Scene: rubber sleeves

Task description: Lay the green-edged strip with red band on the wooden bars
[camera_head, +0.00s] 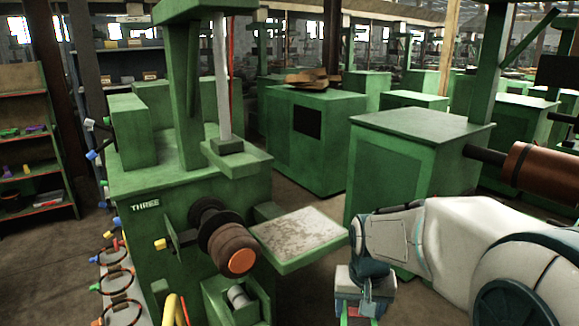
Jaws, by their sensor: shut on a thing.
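My gripper (362,302) is at the bottom edge of the head view, right of centre, hanging below my white arm. It is shut on the green-edged strip with red band (354,312). Only small red and green patches of the strip show under the gripper, and the rest is cut off by the frame edge. I cannot tell how the strip is tilted. I cannot make out the wooden bars in this view.
A green machine marked THREE (165,215) stands at left, with a brown roller (230,243) and a worn flat plate (300,232) jutting out. Rings (118,283) hang along its left side. Green cabinets (420,165) stand behind my arm. A shelf (38,150) stands far left.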

